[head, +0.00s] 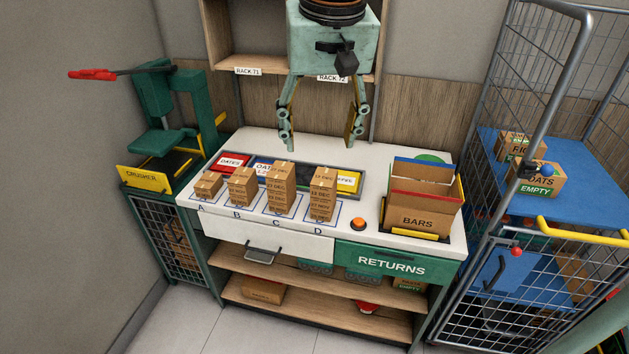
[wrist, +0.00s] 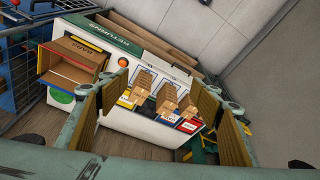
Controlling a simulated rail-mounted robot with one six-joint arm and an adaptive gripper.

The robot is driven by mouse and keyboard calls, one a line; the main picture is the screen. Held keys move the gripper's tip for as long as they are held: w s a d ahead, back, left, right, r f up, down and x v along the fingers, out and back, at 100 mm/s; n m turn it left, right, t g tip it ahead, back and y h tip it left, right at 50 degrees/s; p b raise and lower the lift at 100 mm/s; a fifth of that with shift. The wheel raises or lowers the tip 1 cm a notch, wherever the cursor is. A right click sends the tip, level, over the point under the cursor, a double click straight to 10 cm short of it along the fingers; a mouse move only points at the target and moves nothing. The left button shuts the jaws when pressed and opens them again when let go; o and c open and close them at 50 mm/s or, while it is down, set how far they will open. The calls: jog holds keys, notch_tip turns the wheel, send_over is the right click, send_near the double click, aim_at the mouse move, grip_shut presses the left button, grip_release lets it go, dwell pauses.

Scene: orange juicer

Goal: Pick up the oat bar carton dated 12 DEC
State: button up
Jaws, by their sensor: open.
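Brown cartons stand in stacks on the white worktop, at spots marked A (head: 208,186), B (head: 243,187), C (head: 281,188) and D (head: 322,194). A is the lowest stack; C and D are tall. Their faces carry printed dates, several ending in DEC, but the print is too small to tell surely which carton reads 12 DEC. My gripper (head: 321,140) is open and empty, pointing down above the back of the worktop, higher than the stacks. In the wrist view some stacks (wrist: 166,99) show between the spread fingers; not every stack is clearly visible there.
An open box labelled BARS (head: 418,222) stands at the worktop's right, beside an orange button (head: 358,224). Red, blue and yellow labelled bins lie behind the stacks. A green crusher (head: 160,140) stands left, a wire cage trolley (head: 500,200) right. A shelf rack rises behind.

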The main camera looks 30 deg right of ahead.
jog(key=w+d+f+m, duration=0.1)
jog(key=w+d+f, duration=0.35)
jog(key=w, duration=0.35)
jog(key=w+d+f+m, duration=0.25)
jog(key=w+f, duration=0.25)
jog(key=w, duration=0.3)
jog(key=m+g, duration=0.1)
send_over(324, 177)
jog(key=s+a, duration=0.1)
notch_tip(324, 177, down, 12)
jog(key=f, duration=0.1)
jog(key=shift+s+a+r, duration=0.1)
jog(key=shift+a+r, duration=0.05)
jog(key=shift+r, duration=0.1)
jog(key=shift+f, duration=0.1)
jog(key=shift+w+d+f, duration=0.15)
jog(key=shift+f, duration=1.25)
jog(key=shift+w+d+f, duration=0.15)
jog(key=shift+f, duration=1.2)
jog(key=shift+w+d+f, duration=0.15)
jog(key=shift+f, duration=1.25)
